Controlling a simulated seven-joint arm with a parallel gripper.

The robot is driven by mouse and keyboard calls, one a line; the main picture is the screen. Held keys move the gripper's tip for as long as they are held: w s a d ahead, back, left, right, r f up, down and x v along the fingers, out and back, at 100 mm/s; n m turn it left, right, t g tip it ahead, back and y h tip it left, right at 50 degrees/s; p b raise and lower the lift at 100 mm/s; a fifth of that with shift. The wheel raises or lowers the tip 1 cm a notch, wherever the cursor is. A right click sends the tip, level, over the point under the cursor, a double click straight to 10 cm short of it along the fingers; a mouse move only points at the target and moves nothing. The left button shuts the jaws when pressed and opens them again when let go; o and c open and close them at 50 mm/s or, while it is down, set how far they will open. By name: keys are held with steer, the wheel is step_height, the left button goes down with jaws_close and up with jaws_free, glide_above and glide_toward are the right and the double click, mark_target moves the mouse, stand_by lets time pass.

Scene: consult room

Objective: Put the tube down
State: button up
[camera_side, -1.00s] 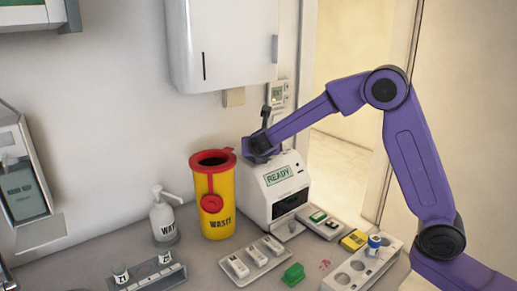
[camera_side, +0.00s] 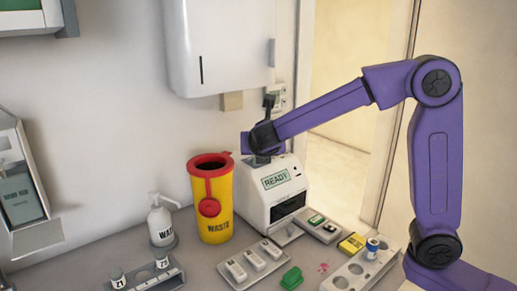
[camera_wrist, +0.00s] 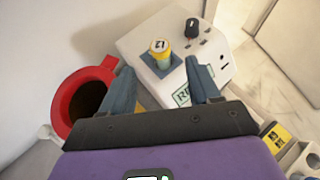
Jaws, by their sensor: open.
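A tube (camera_wrist: 160,48) with a yellow body and a pale marked top stands in a blue-grey holder (camera_wrist: 161,72) on top of the white machine (camera_wrist: 145,42). My gripper (camera_wrist: 160,70) is open, with one finger on each side of the holder in the wrist view and a gap around the tube. In the side view my gripper (camera_side: 258,158) is just above the top of the machine (camera_side: 276,208), whose screen reads READY. The tube is hidden there behind my gripper.
A yellow waste bin (camera_side: 211,205) with a red rim stands left of the machine, near my gripper. A white rack (camera_side: 345,283) with a blue-capped tube (camera_side: 372,248) is at the right. A tray (camera_side: 256,272), green clip (camera_side: 291,277) and pump bottle (camera_side: 161,222) also occupy the counter.

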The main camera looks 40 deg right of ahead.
steer(key=shift+s+a+r, duration=0.15)
steer(key=shift+s+a, duration=0.05)
steer(key=shift+s, duration=0.1)
steer(key=s+d+f+m+g+y, duration=0.1)
steer(key=s+f+m+g+y, duration=0.1)
steer(key=s, duration=1)
steer(key=s+d+f+m+g+y, duration=0.1)
steer(key=s+f+m+g, duration=0.3)
steer(key=s+m, duration=0.5)
steer(key=s+d+f+m+g+y, duration=0.2)
steer(key=s+f+m+g+y, duration=0.2)
steer(key=s, duration=1.2)
step_height(320, 180, down, 2)
steer(key=shift+f+m, duration=0.2)
steer(key=shift+m, duration=0.6)
